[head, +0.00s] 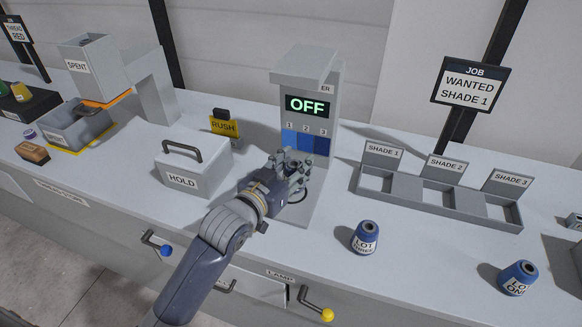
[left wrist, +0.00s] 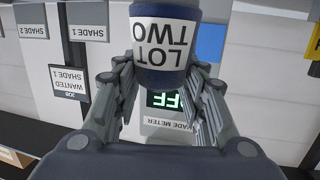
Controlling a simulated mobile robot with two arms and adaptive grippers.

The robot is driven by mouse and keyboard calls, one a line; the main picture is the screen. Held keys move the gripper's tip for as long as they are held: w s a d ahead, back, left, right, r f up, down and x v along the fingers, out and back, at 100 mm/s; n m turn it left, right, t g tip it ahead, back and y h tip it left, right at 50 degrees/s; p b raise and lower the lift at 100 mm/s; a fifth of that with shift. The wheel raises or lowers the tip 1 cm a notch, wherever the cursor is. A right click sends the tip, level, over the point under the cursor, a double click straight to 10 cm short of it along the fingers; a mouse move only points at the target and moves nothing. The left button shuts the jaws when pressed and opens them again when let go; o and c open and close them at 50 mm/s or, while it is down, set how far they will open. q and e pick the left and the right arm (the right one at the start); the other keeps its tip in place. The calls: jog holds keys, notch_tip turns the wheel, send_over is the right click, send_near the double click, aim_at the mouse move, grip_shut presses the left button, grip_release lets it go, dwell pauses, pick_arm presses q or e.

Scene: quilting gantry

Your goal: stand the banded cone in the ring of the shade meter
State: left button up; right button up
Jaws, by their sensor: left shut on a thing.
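My left gripper (head: 290,165) is shut on a blue cone with a white band reading LOT TWO (left wrist: 165,45). The cone shows between the fingers in the left wrist view; in the head view the gripper hides it. The shade meter (head: 308,125) stands behind the gripper, its display reading OFF above blue swatches marked 1, 2 and 3. The gripper is in front of the meter, low over its base plate. A dark curved edge, perhaps the ring, shows beside the fingers, but mostly hidden; I cannot tell whether the cone touches it. My right gripper is not in view.
Two more blue banded cones, a LOT cone (head: 365,238) and LOT ONE (head: 518,278), stand to the right. An empty-looking SHADE rack (head: 440,207) is behind them. The HOLD box (head: 193,167) is left of the gripper. A sign (head: 470,87) reads WANTED SHADE 1.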

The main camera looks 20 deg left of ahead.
aim_at(291, 172)
pick_arm(q)
jog(key=shift+w+a+f, duration=0.1)
jog(key=shift+w+a, duration=0.35)
jog(key=shift+w, duration=0.35)
jog(key=shift+f, duration=0.35)
notch_tip(291, 172, down, 3)
jog(key=shift+r+p, duration=0.15)
jog(key=shift+p, duration=0.15)
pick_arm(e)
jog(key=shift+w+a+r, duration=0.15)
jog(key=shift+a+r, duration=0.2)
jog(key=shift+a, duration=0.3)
pick_arm(q)
jog(key=shift+f, duration=0.2)
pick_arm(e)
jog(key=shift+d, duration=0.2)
pick_arm(q)
jog(key=o, duration=1.1)
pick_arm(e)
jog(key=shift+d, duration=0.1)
